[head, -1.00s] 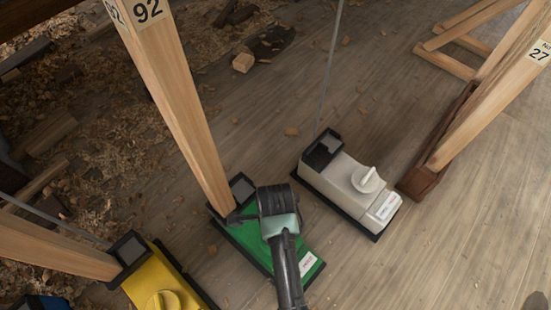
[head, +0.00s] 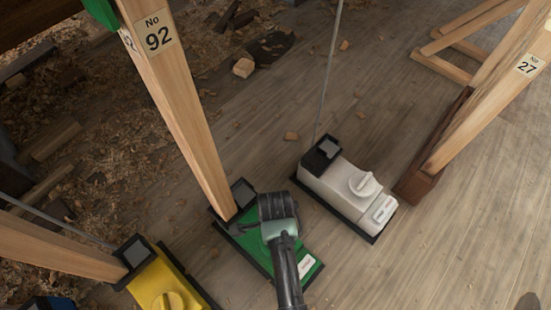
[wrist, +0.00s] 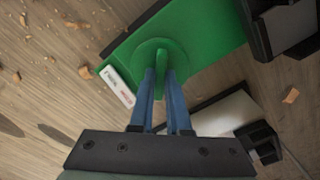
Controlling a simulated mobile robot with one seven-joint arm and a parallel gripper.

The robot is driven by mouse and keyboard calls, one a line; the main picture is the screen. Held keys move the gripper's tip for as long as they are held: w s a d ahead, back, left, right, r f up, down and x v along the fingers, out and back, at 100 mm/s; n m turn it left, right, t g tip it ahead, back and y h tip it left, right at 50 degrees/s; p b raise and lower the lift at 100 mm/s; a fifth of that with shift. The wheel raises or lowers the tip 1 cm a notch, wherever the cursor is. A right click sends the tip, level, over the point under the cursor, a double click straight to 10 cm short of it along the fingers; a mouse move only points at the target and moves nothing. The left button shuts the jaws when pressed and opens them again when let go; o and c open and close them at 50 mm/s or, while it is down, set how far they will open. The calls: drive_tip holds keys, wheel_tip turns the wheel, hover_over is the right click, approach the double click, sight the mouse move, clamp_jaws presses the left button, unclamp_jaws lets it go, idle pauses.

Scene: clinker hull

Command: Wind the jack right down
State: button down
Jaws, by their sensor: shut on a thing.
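The green jack (head: 251,243) lies on the plank floor under a wooden post (head: 180,107) labelled 92. The post's foot meets the dark block at the jack's far end. In the wrist view the jack's green top (wrist: 205,30) carries a round dial with a raised grip (wrist: 161,62). My gripper (wrist: 163,76) has its blue fingers on both sides of this grip, shut on it. In the head view my wrist and arm cover the dial, and the fingertips are hidden.
A white jack (head: 347,183) with a thin rod stands to the right, a yellow jack (head: 161,281) to the left. Another post (head: 490,105), labelled 27, stands on a brown block. Wood shavings (head: 110,150) cover the ground at left.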

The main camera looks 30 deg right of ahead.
drive_tip(key=n+p, duration=0.4)
drive_tip(key=p, duration=0.1)
drive_tip(key=shift+r, duration=0.3)
drive_tip(key=n+p, duration=0.2)
drive_tip(key=n, duration=0.1)
drive_tip(key=n+p, duration=0.1)
drive_tip(key=n, duration=0.1)
drive_tip(key=shift+f, duration=0.25)
drive_tip(key=shift+n, duration=0.3)
drive_tip(key=c, duration=0.9)
unclamp_jaws()
wheel_tip(320, 180, up, 13)
drive_tip(key=p, duration=0.9)
drive_tip(key=shift+f, duration=0.1)
